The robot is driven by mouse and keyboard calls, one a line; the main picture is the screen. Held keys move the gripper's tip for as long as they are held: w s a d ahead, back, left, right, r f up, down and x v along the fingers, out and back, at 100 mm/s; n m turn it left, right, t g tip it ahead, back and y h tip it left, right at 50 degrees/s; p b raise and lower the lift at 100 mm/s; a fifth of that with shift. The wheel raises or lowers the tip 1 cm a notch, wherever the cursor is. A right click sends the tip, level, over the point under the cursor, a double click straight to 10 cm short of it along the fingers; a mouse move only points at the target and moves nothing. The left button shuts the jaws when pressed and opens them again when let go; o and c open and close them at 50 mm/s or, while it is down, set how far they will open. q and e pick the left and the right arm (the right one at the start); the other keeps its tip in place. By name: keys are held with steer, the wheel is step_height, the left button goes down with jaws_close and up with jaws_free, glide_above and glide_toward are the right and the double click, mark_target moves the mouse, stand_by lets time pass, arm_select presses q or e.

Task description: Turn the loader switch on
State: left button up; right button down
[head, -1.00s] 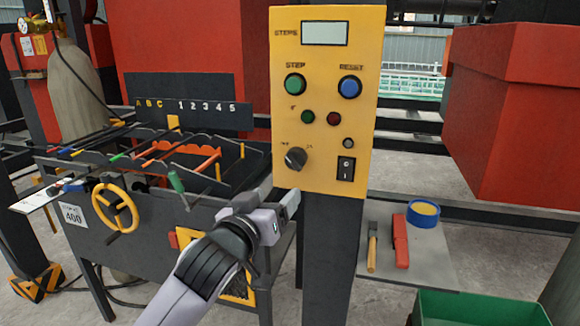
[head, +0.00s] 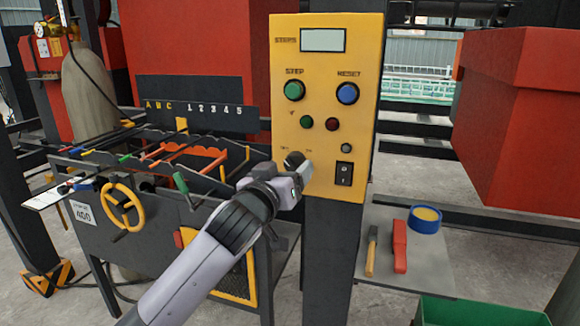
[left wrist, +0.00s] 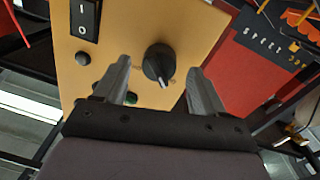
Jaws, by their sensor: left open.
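The yellow control panel (head: 325,100) stands on a dark post in the middle of the head view. Its black rotary knob (head: 294,159) sits at the lower left of the panel, partly hidden by my left gripper (head: 304,174). In the left wrist view the knob (left wrist: 158,64) shows between and just beyond the two open fingers of my left gripper (left wrist: 160,82), with nothing held. The knob's pale pointer mark faces down toward the gripper in that view. A black rocker switch marked O and I (head: 344,174) is to the knob's right. My right gripper is not in view.
A grey shelf (head: 425,270) right of the post holds a yellow-handled tool, a red tool and a blue-yellow roll (head: 425,219). A green bin (head: 480,311) is below it. The bending table with its yellow handwheel (head: 122,207) stands left. Red machinery is behind.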

arm_select(q)
steer(key=shift+x, duration=0.85)
steer(key=c, duration=1.1)
steer(key=shift+o, duration=0.2)
